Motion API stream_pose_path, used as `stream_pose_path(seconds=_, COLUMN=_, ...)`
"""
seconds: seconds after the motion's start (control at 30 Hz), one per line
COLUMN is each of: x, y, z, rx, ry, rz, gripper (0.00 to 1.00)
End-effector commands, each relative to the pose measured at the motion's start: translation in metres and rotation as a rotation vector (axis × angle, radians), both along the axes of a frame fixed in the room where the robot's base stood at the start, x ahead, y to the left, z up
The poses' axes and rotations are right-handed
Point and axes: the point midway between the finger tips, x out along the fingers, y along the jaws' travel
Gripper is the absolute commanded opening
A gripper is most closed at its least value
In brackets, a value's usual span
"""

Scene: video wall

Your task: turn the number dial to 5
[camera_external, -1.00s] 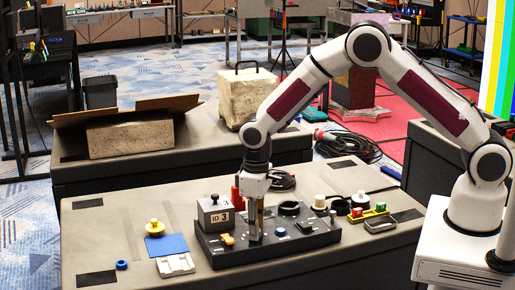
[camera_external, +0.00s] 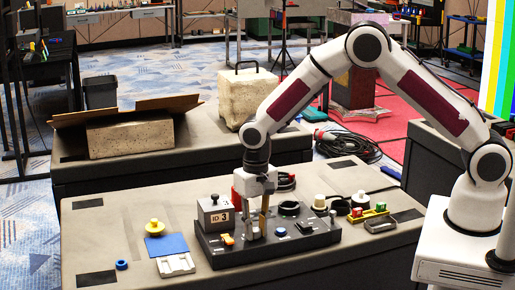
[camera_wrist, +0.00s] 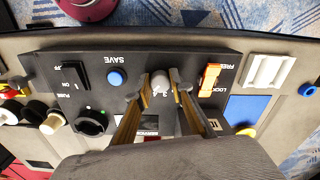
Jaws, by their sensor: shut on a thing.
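The number dial (camera_wrist: 160,76) is a small grey knob on the dark control panel (camera_wrist: 150,58), with digits beside it, among them what looks like a 3 and a 4. The digit it points at cannot be read for certain. My gripper (camera_wrist: 158,88) points down at the panel, with one finger on each side of the dial, shut on it. In the external view my gripper (camera_external: 257,234) stands over the panel (camera_external: 305,239), and its fingers hide the dial there.
A blue SAVE button (camera_wrist: 116,78) and a black on/off switch (camera_wrist: 75,76) lie left of the dial in the wrist view. An orange FREE/LOCK switch (camera_wrist: 210,76) lies right. A grey box marked 3 (camera_external: 214,214) stands close to my gripper in the external view.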

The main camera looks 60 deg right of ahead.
Motion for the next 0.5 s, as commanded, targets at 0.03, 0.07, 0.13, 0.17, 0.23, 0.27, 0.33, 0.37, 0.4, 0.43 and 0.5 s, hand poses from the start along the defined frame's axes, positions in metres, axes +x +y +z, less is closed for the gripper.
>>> stream_pose_path(seconds=0.03, x=0.0006, y=0.0, z=0.0005, rx=0.0, ry=-0.001, rz=-0.01, gripper=0.0)
stream_pose_path(seconds=0.07, x=0.0006, y=0.0001, z=0.0005, rx=0.0, ry=-0.001, rz=-0.016, gripper=0.0)
stream_pose_path(seconds=0.13, x=0.0006, y=0.0001, z=0.0005, rx=0.0, ry=-0.001, rz=-0.026, gripper=0.0)
stream_pose_path(seconds=0.17, x=0.0006, y=0.0001, z=0.0005, rx=0.0, ry=-0.001, rz=-0.029, gripper=0.0)
stream_pose_path(seconds=0.23, x=0.0006, y=0.0001, z=0.0005, rx=0.0, ry=-0.001, rz=-0.032, gripper=0.0)
stream_pose_path(seconds=0.27, x=0.0006, y=0.0001, z=0.0005, rx=0.0, ry=-0.001, rz=-0.033, gripper=0.0)
stream_pose_path(seconds=0.33, x=0.0006, y=0.0001, z=0.0005, rx=0.0, ry=-0.001, rz=-0.033, gripper=0.0)
stream_pose_path(seconds=0.37, x=0.0006, y=0.0, z=0.0005, rx=0.0, ry=-0.001, rz=-0.033, gripper=0.0)
stream_pose_path(seconds=0.4, x=0.0006, y=0.0001, z=0.0005, rx=0.0, ry=-0.001, rz=-0.033, gripper=0.0)
stream_pose_path(seconds=0.43, x=0.0006, y=0.0001, z=0.0005, rx=0.0, ry=-0.001, rz=-0.033, gripper=0.0)
stream_pose_path(seconds=0.5, x=0.0007, y=-0.0001, z=0.0005, rx=0.0, ry=-0.001, rz=-0.032, gripper=0.0)
